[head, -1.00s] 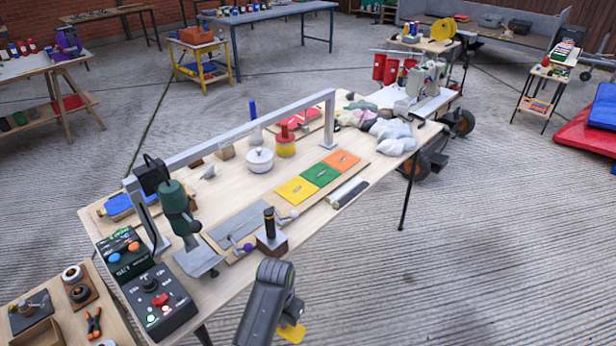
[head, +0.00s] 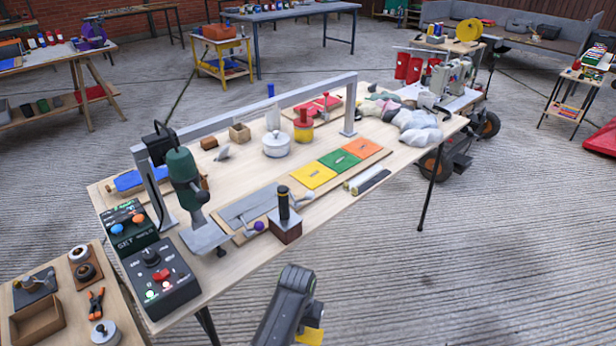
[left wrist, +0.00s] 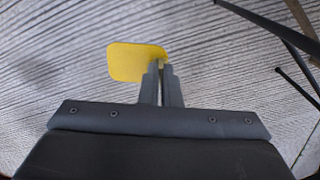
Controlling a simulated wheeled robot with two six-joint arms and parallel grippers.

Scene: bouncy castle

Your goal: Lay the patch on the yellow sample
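The yellow sample (head: 314,175) lies flat on a wooden board on the workbench, at the left end of a row with a green sample (head: 340,160) and an orange sample (head: 363,148). The fingers are mostly hidden there. My right gripper is not in view.
A small block with a black handle (head: 284,217) stands at the bench's front edge, left of the samples. Two rolls (head: 368,182) lie before the samples. A grey overhead rail (head: 270,108) spans the bench behind them.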

